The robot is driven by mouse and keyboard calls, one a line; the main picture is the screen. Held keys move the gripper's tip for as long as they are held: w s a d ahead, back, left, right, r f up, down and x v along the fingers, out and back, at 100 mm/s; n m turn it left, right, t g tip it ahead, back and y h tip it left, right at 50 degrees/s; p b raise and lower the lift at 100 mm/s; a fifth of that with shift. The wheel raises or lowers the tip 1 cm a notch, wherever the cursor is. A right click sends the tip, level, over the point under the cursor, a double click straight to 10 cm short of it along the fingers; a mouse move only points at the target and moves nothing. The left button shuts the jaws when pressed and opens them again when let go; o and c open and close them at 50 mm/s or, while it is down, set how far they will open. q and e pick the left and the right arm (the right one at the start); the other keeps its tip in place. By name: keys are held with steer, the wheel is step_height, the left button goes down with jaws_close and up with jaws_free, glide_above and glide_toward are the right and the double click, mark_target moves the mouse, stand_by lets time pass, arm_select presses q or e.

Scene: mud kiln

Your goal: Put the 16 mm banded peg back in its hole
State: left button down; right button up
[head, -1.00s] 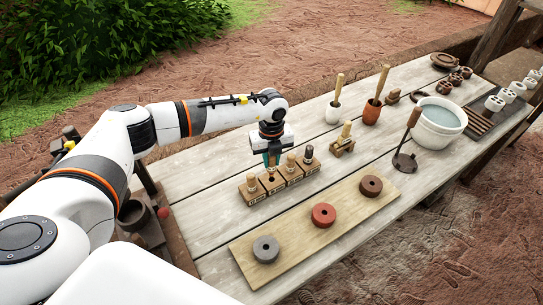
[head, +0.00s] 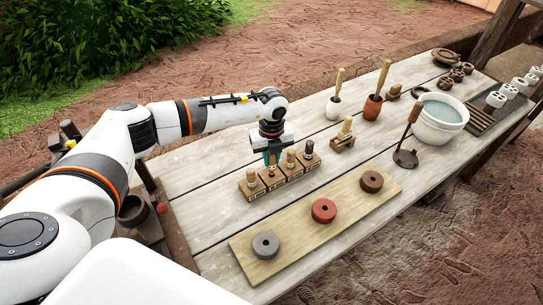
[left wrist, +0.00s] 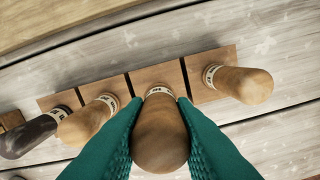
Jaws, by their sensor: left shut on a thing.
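A row of wooden blocks (head: 285,179), each with a banded peg, stands on the table; it crosses the left wrist view (left wrist: 150,78). My left gripper (head: 271,162) is shut on a brown wooden peg (left wrist: 160,135) with a pale band, at the second block from the left in the head view. This peg is upright, its lower end at the block's hole; how deep it sits is hard to tell. A light wooden peg (head: 251,178) stands at the left end. Another light peg (head: 291,158) and a dark peg (head: 308,151) stand to the right. Band markings are too small to read surely. My right gripper is out of view.
A plank with a grey ring (head: 265,245), a red ring (head: 323,211) and a brown ring (head: 371,181) lies in front. A small wooden stand (head: 343,142) is right of the blocks. Pots and a water bowl (head: 440,115) are farther right. Bare table lies behind the blocks.

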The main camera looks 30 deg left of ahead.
mark_target(272, 165)
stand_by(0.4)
arm_select(q)
steer(key=shift+f+b, duration=0.55)
steer(key=shift+f, duration=0.25)
stand_by(0.5)
steer(key=shift+f+b, duration=0.7)
steer(key=shift+f, duration=0.3)
stand_by(0.8)
steer(key=c, duration=1.1)
jaws_free()
steer(key=shift+c, duration=0.2)
step_height(272, 165, up, 11)
steer(key=shift+r+b, duration=0.15)
steer(key=shift+b, duration=0.85)
steer(key=shift+r, duration=0.4)
